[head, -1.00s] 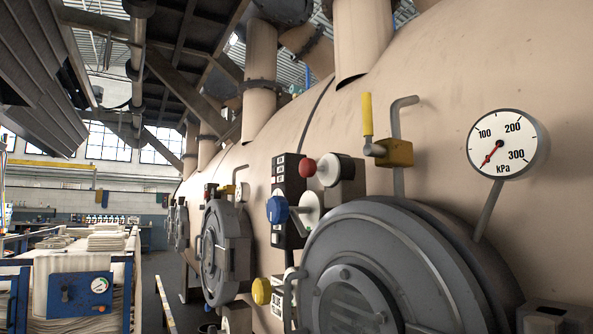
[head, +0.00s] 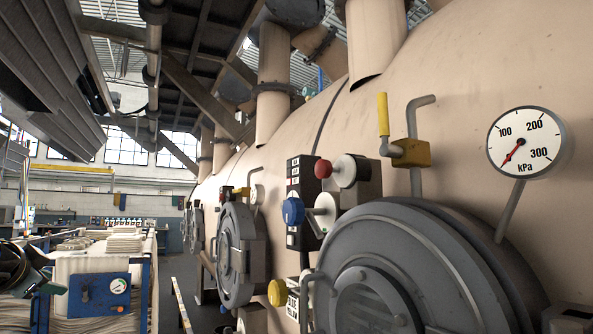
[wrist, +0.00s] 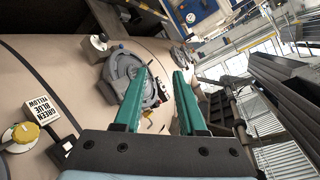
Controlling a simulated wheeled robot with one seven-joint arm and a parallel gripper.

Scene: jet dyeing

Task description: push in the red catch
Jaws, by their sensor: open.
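The red catch (head: 323,168) is a round red knob in front of a pale disc on a dark box, on the side of the big beige vessel (head: 470,70). A blue knob (head: 293,211) sits below and left of it, and a yellow knob (head: 277,292) lower still. My gripper (wrist: 163,73) has two teal fingers, spread apart with nothing between them. In the wrist view it points along the vessel toward a grey round door (wrist: 122,72). I cannot make out the red catch there. Part of my arm shows at the head view's left edge, well away from the catch.
A large grey round door (head: 375,265) stands out below the catch. A yellow-handled valve (head: 400,152) and a kPa gauge (head: 522,143) are to the right. A blue control box (head: 98,295) stands at left. The wrist view shows a label (wrist: 42,118) beside a yellow knob (wrist: 25,132).

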